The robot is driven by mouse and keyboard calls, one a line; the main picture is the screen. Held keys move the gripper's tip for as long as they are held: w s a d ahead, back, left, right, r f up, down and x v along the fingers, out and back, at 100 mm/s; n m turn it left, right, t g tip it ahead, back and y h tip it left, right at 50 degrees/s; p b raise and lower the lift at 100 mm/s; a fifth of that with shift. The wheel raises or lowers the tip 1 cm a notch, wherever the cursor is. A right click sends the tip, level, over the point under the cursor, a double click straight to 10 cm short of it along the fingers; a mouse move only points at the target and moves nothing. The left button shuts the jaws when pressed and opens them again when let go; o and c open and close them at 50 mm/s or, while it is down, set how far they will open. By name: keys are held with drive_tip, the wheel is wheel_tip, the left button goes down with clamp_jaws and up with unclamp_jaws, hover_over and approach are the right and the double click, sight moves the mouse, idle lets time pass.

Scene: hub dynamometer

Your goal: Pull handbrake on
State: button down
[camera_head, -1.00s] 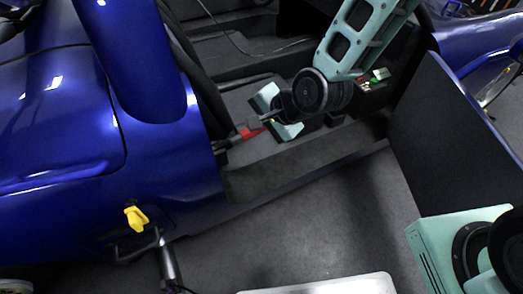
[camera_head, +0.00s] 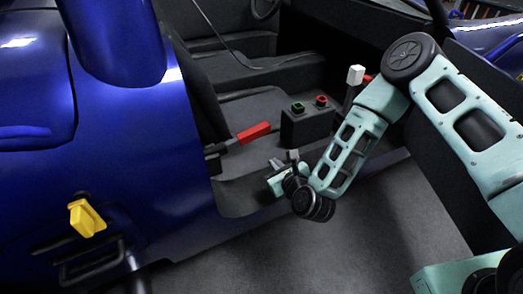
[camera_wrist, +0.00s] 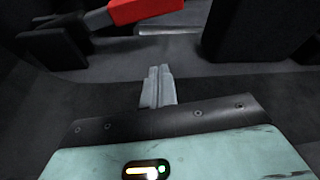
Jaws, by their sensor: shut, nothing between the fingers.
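The handbrake lever with a red grip (camera_head: 254,132) lies inside the blue car, between the seat and a dark box. It slopes up gently to the right from its dark base. In the wrist view the red grip (camera_wrist: 140,10) shows at the top, cut off by the upper edge. My gripper (camera_head: 291,157) is below and to the right of the red grip in the head view, apart from it. In the wrist view my gripper (camera_wrist: 158,72) has its grey fingers together and empty, pointing toward the space under the grip.
A dark box with a green button (camera_head: 298,107) and a red button (camera_head: 321,100) stands right of the lever. A white-topped lever (camera_head: 356,75) rises behind my arm. The open door (camera_head: 440,190) is at the right. A yellow knob (camera_head: 86,218) sits on the blue body.

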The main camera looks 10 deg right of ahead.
idle(0.3)
drive_tip(key=b+x, duration=0.4)
drive_tip(key=x, duration=0.5)
drive_tip(key=shift+w+f, duration=0.25)
drive_tip(key=shift+w, duration=0.1)
drive_tip(key=shift+w+a+r+b, duration=0.1)
drive_tip(key=shift+a+r+b, duration=0.1)
drive_tip(key=shift+r, duration=0.4)
drive_tip(key=shift+a+r+b, duration=0.1)
drive_tip(key=shift+r+b, duration=0.05)
drive_tip(key=shift+r, duration=0.4)
drive_tip(key=shift+a+r, duration=0.15)
drive_tip(key=shift+r, duration=0.8)
drive_tip(key=shift+r, duration=0.15)
drive_tip(key=shift+a+r+n+h+p, duration=0.15)
drive_tip(key=shift+r+n+p, duration=0.1)
drive_tip(key=shift+r+p, duration=0.3)
drive_tip(key=shift+a+r+n+h+p, duration=0.15)
drive_tip(key=shift+r+n+p, duration=0.1)
drive_tip(key=shift+r+p, duration=0.3)
wheel_tip(320, 180, up, 7)
drive_tip(key=n+t+h+p, duration=0.1)
drive_tip(key=n+p, duration=0.2)
drive_tip(key=p, duration=0.2)
hover_over(258, 135)
drive_tip(key=s+a, duration=0.2)
drive_tip(key=s, duration=0.1)
drive_tip(key=shift+a+r, duration=0.25)
drive_tip(key=shift+a, duration=0.2)
